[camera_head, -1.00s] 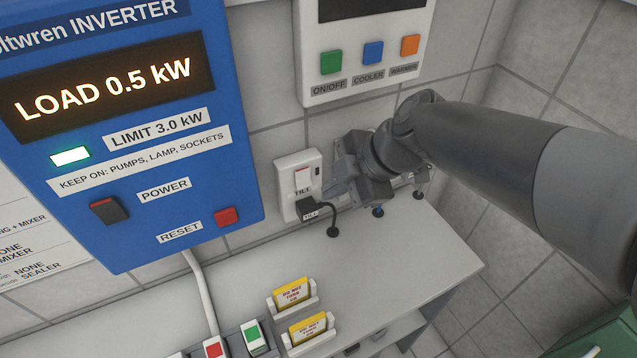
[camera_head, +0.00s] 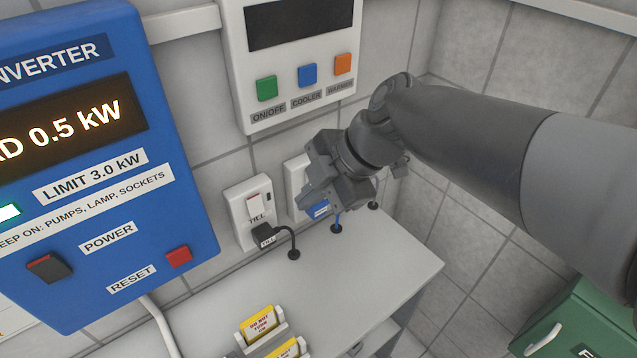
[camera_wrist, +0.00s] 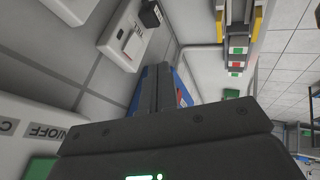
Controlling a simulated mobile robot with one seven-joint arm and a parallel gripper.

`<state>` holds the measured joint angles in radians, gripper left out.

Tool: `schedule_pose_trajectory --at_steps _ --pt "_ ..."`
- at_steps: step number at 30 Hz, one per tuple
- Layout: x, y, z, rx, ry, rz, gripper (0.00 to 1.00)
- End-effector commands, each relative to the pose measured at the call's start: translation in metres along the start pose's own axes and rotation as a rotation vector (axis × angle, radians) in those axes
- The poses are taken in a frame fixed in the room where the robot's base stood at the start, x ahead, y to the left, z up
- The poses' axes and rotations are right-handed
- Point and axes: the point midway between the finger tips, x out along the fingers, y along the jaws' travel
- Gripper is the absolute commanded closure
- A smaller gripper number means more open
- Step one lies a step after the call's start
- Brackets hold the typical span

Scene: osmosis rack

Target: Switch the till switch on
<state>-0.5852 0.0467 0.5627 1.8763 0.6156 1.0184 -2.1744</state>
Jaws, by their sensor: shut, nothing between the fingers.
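The till socket (camera_head: 243,222) is a white wall plate right of the blue inverter. Its white rocker, the till switch (camera_head: 256,206), sits in the upper part above a TILL label. A black plug (camera_head: 264,234) with a black cable is in its lower part. I cannot tell the rocker's position. My gripper (camera_head: 312,200) is shut and empty, to the right of the till socket and apart from it, in front of a second socket. In the wrist view my shut fingers (camera_wrist: 157,88) point toward the wall and bench, with the till socket (camera_wrist: 113,42) to their upper left.
The second socket (camera_head: 294,176) is partly hidden by my gripper, with a blue plug (camera_head: 320,210) close below it. A white control box (camera_head: 240,75) with coloured buttons hangs above. The inverter (camera_head: 190,215) is at left. The bench top (camera_head: 370,275) is clear at right.

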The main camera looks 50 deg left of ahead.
Motion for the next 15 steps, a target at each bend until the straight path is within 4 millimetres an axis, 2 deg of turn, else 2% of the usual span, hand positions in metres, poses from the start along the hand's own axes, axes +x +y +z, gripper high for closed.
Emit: schedule_pose_trajectory --at_steps 9,15 --pt "0.003 0.0 0.0 0.0 0.0 0.0 1.0" --pt "0.027 0.0 0.0 0.0 0.002 -0.003 1.0"
